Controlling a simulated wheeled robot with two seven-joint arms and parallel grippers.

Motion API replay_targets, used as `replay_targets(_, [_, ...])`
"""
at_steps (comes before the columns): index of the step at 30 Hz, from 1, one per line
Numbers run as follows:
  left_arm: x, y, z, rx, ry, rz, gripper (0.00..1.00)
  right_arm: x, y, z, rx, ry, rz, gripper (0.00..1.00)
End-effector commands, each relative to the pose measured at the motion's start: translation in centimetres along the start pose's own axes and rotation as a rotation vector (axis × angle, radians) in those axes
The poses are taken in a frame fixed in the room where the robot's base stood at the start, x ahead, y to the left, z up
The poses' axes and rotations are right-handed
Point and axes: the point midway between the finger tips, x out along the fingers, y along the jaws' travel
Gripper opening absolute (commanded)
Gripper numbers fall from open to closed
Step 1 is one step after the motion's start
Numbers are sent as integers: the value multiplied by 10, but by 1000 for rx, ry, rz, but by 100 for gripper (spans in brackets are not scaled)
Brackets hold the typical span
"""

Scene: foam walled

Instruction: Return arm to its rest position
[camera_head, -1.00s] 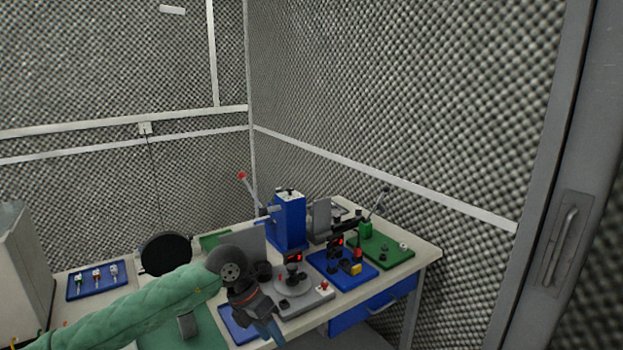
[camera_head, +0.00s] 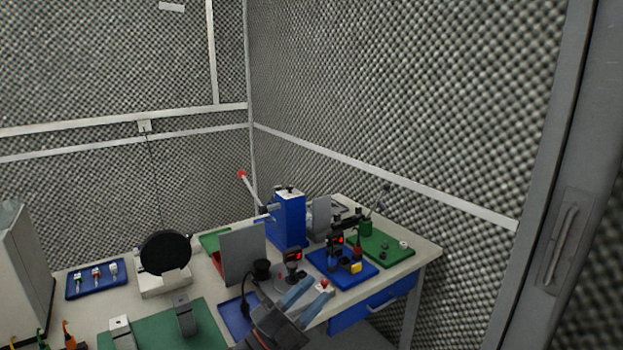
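My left gripper (camera_head: 297,297) shows at the lower middle of the head view, in front of the table's front edge. Its two blue-grey fingers point up and to the right and stand apart, with nothing seen between them. The dark gripper body comes in from the bottom edge, and the green-sleeved arm is out of the picture. The fingers cover part of the grey device with a round plate on the table behind. My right gripper is not in the picture.
The table (camera_head: 410,262) holds a blue press (camera_head: 289,219) with a red-knobbed lever, a blue board (camera_head: 341,267), a green board (camera_head: 383,247), a black round disc (camera_head: 166,252) on a stand, and a blue tray (camera_head: 97,280). Foam walls (camera_head: 400,90) enclose it.

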Motion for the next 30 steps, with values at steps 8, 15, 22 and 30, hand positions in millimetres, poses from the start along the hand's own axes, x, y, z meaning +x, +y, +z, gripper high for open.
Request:
replay_targets(8, [-77,8,67,-289,-540,-120,39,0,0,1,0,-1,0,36])
replay_targets(15, [-183,51,98,-538,-1014,-103,39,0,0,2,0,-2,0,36])
replay_targets(22, [-300,108,79,-775,-1450,17,39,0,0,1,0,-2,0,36])
replay_targets(30, [-390,147,26,-969,-1771,185,39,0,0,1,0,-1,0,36])
